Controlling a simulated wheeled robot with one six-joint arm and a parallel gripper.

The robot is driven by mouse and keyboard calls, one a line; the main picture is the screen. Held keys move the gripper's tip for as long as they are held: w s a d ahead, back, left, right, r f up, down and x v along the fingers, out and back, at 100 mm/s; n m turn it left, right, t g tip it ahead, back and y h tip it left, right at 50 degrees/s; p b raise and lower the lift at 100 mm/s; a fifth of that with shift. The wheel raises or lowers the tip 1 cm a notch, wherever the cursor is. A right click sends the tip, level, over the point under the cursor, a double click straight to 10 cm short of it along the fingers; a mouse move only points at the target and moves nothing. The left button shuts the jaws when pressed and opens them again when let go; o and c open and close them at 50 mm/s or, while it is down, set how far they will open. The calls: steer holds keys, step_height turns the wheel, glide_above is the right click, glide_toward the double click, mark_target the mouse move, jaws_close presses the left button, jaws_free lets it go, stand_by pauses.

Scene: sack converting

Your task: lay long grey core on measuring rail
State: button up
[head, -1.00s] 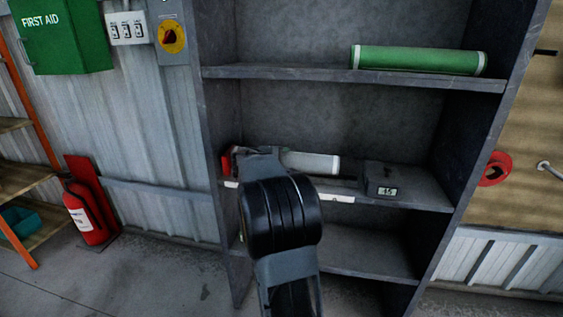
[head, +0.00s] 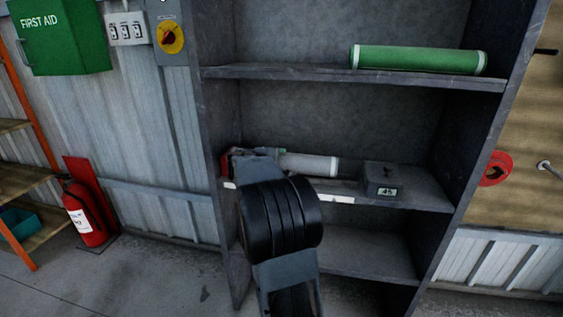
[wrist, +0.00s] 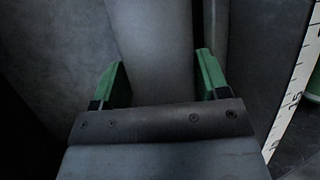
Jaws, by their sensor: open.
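The long grey core (head: 308,164) lies level on the middle shelf, along its length. Its right end with a pale rim is clear; my wrist hides part of its left. In the wrist view the core (wrist: 155,40) runs up the middle between my two green fingertips. My gripper (wrist: 163,75) is open, with a finger on either side of the core. The measuring rail shows as a white graduated strip (wrist: 292,105) right of the core in the wrist view, and along the shelf front (head: 338,199) in the head view. How the core seats on the rail is hidden.
A dark readout box (head: 381,180) showing about 45 stands right of the core. A red part (head: 225,167) is at the left end. A green roll (head: 418,60) lies on the shelf above. Shelf uprights close both sides; the shelf below looks mostly empty.

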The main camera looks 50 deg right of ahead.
steer(key=shift+o, duration=0.9)
steer(key=p+v, duration=0.1)
steer(key=v, duration=1.2)
steer(key=shift+p, duration=0.35)
step_height(320, 180, down, 6)
steer(key=s+a+y, duration=0.2)
steer(key=a+y, duration=0.1)
steer(key=s+a+r+m+y+p, duration=0.2)
steer(key=s+a+y+p, duration=0.4)
steer(key=a+p, duration=0.35)
steer(key=s+a+r+y+p, duration=0.2)
steer(key=s+a+r+p, duration=0.1)
steer(key=a+r+p, duration=0.3)
steer(key=s+a+r+m+t+y+p, duration=0.1)
steer(key=s+a+r+y+p, duration=0.2)
steer(key=a+r+p, duration=0.3)
step_height(320, 180, up, 4)
steer(key=s+p, duration=0.1)
steer(key=p, duration=0.2)
steer(key=shift+s+a+f+t, duration=0.15)
steer(key=shift+s+a+t, duration=0.15)
steer(key=shift+s+a, duration=0.1)
